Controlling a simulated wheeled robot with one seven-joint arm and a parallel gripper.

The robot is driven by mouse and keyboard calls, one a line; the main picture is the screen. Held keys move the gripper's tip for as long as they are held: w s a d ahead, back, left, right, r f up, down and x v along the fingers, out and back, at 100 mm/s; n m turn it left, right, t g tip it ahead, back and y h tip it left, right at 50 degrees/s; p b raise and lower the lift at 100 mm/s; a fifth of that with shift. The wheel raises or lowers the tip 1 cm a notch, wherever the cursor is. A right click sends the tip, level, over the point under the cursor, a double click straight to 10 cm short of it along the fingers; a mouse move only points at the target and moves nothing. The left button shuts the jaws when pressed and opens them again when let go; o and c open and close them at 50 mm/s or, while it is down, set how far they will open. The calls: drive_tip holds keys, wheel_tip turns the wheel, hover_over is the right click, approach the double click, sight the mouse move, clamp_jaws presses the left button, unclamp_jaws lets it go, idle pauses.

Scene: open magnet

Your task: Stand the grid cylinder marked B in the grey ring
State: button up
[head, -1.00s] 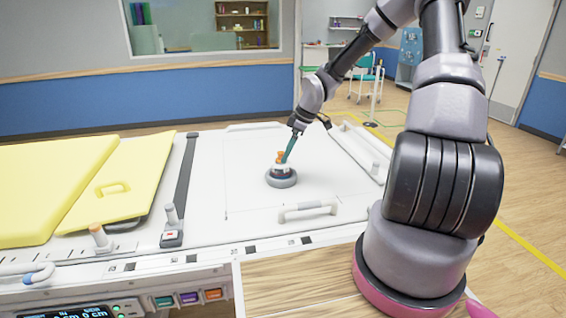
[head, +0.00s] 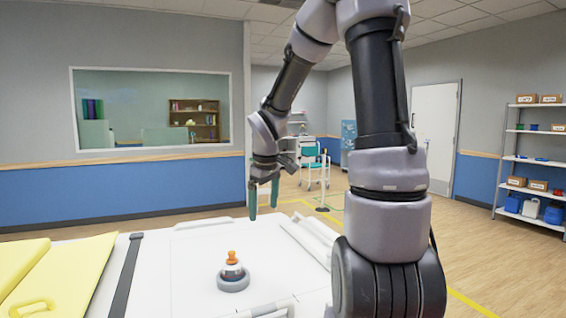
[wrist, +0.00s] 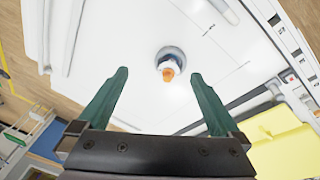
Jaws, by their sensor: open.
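The cylinder (head: 232,266), white with an orange knob on top, stands upright in the grey ring (head: 233,284) on the white table. From above in the wrist view, the orange top of the cylinder (wrist: 168,72) shows inside the grey ring (wrist: 171,53). I cannot read a letter on it. My gripper (head: 263,215) is open and empty, above and to the right of the ring in the head view, fingers pointing down. Its two green fingers also show wide apart in the wrist view (wrist: 160,82), with nothing between them touching.
The white table (head: 190,255) is clear around the ring. Yellow pads (head: 75,272) and a dark strap (head: 126,275) lie at the left. White handles and rails (head: 305,240) run along the table's right side. A shelf (head: 535,160) stands far right.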

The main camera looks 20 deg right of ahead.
drive_tip(key=s+a+r+m+t+y, duration=0.1)
drive_tip(key=s+r+m+t, duration=0.3)
drive_tip(key=s+r+m, duration=0.6)
drive_tip(key=s+r+y, duration=0.1)
drive_tip(key=s+r, duration=0.4)
drive_tip(key=s, duration=0.2)
drive_tip(key=shift+s+a+r+t, duration=0.25)
drive_tip(key=shift+s+t, duration=0.05)
drive_tip(key=shift+s, duration=0.05)
